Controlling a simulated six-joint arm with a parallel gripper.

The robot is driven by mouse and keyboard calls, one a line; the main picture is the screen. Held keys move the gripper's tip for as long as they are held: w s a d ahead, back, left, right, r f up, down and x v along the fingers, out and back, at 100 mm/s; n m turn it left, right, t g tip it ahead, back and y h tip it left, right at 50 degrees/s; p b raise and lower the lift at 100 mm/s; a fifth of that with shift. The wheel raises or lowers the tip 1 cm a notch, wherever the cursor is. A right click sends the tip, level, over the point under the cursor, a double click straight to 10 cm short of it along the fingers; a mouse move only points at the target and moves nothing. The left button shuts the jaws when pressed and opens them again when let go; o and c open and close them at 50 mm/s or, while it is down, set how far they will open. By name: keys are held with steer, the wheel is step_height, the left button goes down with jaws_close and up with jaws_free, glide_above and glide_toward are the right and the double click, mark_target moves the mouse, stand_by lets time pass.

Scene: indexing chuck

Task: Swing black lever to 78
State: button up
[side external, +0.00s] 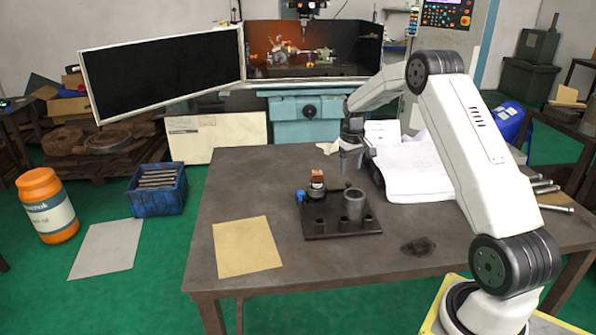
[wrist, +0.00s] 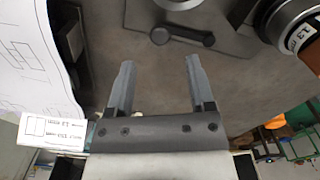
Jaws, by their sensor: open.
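A dark lever (wrist: 182,37) with a rounded end lies in the upper middle of the wrist view, below a grey round body (wrist: 185,4) cut off by the top edge. My gripper (wrist: 160,62) is open and empty, its two fingers pointing towards the lever, with a visible gap between them. In the side view my gripper (side external: 350,160) hangs above the back of a dark fixture plate (side external: 318,236). The plate carries a grey cylinder (side external: 355,205) and a dark round piece with a copper-coloured top (side external: 317,176). I cannot read a 78 mark.
A round part with a white printed label (wrist: 300,35) is at the wrist view's upper right. A blue knob (side external: 299,196) sits at the plate's left edge. White papers (side external: 415,175) lie right of my gripper. A tan sheet (side external: 247,247) lies front left; the table's left back is clear.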

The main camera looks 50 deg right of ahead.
mark_target(349, 183)
steer(key=shift+f, duration=2.6)
jaws_close()
